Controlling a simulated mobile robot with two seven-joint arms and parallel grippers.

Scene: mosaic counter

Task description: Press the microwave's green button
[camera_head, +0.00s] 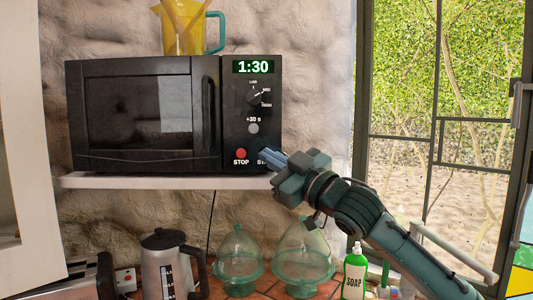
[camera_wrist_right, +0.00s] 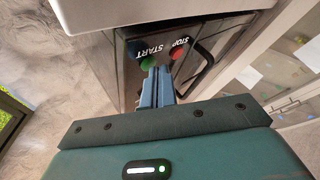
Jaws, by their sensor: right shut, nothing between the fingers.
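The black microwave (camera_head: 140,115) sits on a white shelf, its door closed and its display (camera_head: 253,67) reading 1:30. The red STOP button (camera_head: 241,154) is low on its control panel. My right gripper (camera_head: 264,154) is shut and empty, its fingertips at the panel's lower right. It hides the green button in the head view. In the right wrist view, the green START button (camera_wrist_right: 147,63) shows just beyond the fingertips (camera_wrist_right: 157,72), partly covered by them, with the red button to its right. I cannot tell whether the fingertips touch the green button. My left gripper is not in view.
A yellow pitcher (camera_head: 184,28) stands on the microwave. Below the white shelf (camera_head: 150,182) are a kettle (camera_head: 165,265), two glass domes (camera_head: 239,255) (camera_head: 304,250) and a green soap bottle (camera_head: 354,275). A window (camera_head: 450,120) is at right.

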